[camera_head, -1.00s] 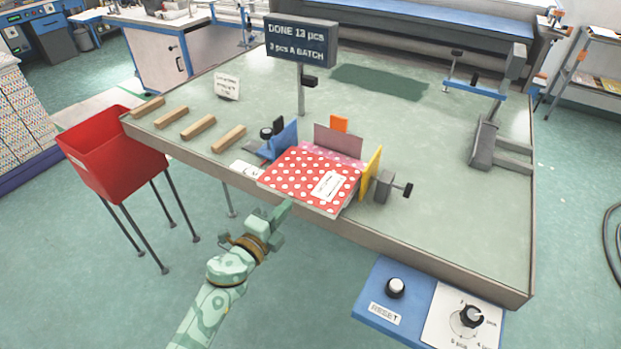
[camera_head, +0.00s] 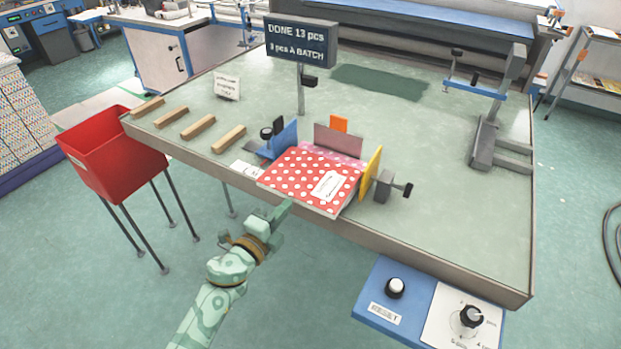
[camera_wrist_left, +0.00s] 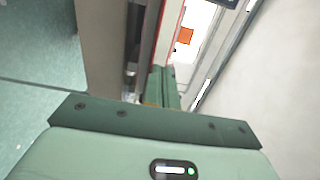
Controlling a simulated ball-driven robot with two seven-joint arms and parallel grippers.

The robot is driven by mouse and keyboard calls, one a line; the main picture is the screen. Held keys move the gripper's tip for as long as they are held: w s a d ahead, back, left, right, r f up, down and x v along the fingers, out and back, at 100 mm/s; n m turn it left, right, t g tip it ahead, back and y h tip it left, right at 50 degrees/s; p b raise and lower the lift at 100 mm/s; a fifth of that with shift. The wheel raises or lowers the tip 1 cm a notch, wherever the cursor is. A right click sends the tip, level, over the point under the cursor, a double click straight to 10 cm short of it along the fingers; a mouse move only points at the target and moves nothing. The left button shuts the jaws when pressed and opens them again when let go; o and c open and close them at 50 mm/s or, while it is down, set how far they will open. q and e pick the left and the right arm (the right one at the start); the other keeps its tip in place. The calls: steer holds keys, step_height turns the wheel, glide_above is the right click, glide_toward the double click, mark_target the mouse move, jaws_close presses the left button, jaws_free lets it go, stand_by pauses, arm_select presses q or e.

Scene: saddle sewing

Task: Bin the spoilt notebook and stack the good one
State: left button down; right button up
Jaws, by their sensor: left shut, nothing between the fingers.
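A red notebook (camera_head: 290,174) with white dots and a white label lies flat between the upright guides of a jig at the table's front edge. A pink edge shows behind it; whether another notebook lies beneath is unclear. A red bin (camera_head: 112,160) on thin dark legs stands left of the table. My left gripper (camera_head: 284,208) is shut and empty, its tip just in front of the notebook's near edge; I cannot tell if they touch. Its fingers (camera_wrist_left: 163,88) also show in the left wrist view. My right gripper is out of view.
A blue guide (camera_head: 285,138), a mauve back plate (camera_head: 338,140) and a yellow guide (camera_head: 372,172) surround the notebook. Several wooden strips (camera_head: 198,126) lie at the left. A sign (camera_head: 301,42) reads "DONE 13 pcs". The table's right middle is clear.

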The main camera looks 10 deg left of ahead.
mark_target(293, 199)
arm_select(q)
steer(key=shift+x, duration=1.5)
steer(key=shift+w+d+b, duration=0.15)
steer(key=shift+w+b, duration=0.15)
steer(key=shift+b+x, duration=0.4)
steer(key=shift+x, duration=1.35)
steer(key=shift+s, duration=0.35)
steer(key=shift+p+v, duration=0.85)
steer(key=shift+v, duration=1.85)
steer(key=shift+w, duration=0.1)
